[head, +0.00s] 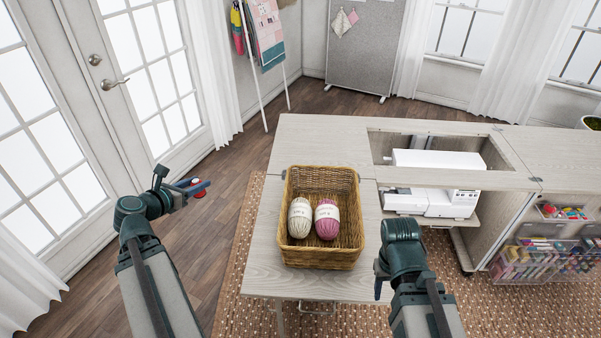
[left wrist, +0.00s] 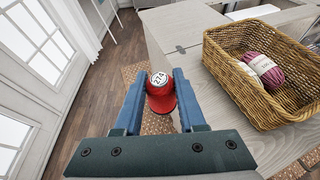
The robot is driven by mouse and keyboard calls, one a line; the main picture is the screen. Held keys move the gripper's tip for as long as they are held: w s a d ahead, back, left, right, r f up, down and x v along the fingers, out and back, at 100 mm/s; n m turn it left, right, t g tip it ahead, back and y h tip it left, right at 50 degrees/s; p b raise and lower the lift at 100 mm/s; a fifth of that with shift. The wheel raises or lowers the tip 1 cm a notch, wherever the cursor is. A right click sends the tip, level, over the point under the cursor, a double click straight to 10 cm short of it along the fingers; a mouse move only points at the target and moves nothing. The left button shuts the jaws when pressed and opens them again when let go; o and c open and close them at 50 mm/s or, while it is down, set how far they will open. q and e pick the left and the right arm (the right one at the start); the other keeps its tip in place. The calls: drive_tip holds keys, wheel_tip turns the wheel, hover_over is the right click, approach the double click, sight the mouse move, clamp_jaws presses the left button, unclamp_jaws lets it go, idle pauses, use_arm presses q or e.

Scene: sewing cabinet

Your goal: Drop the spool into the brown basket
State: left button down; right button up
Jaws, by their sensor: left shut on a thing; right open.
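The brown wicker basket (head: 321,255) stands on the light wood cabinet top in the head view; it also shows at the right of the left wrist view (left wrist: 262,108). A cream yarn ball (head: 300,218) and a pink yarn ball (head: 327,220) lie in it. My left gripper (head: 200,188) is left of the basket, out past the cabinet edge over the floor. It is shut on a red spool (left wrist: 161,97) with a white label reading 274. In the head view only a little red of the spool shows. My right gripper (head: 380,281) is beside the basket's front right; its fingers are mostly hidden.
A white sewing machine (head: 432,202) sits in the cabinet opening right of the basket. A clear bin of supplies (head: 540,262) is at the far right. The cabinet top (head: 263,270) left of the basket is bare. A quilt rack stands behind.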

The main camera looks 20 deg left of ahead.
use_arm(q)
drive_tip(key=w+d+f+m+g+h+b, duration=0.1)
drive_tip(key=w+d+m+g+h, duration=0.15)
drive_tip(key=w+d, duration=0.55)
drive_tip(key=w+d+f+m+g+h+b, duration=0.1)
drive_tip(key=w+d+m+h, duration=0.3)
drive_tip(key=d, duration=0.8)
drive_tip(key=w+d+f+m+g+h+b, duration=0.1)
drive_tip(key=w+d+f+m+h+b, duration=0.15)
drive_tip(key=w+d, duration=0.55)
drive_tip(key=f+b, duration=0.1)
drive_tip(key=s+d+f+b, duration=0.1)
drive_tip(key=f+b, duration=0.1)
drive_tip(key=s+d+f+b, duration=0.1)
drive_tip(key=f+b, duration=0.1)
drive_tip(key=shift+f, duration=0.15)
drive_tip(key=shift+c, duration=2.1)
unclamp_jaws()
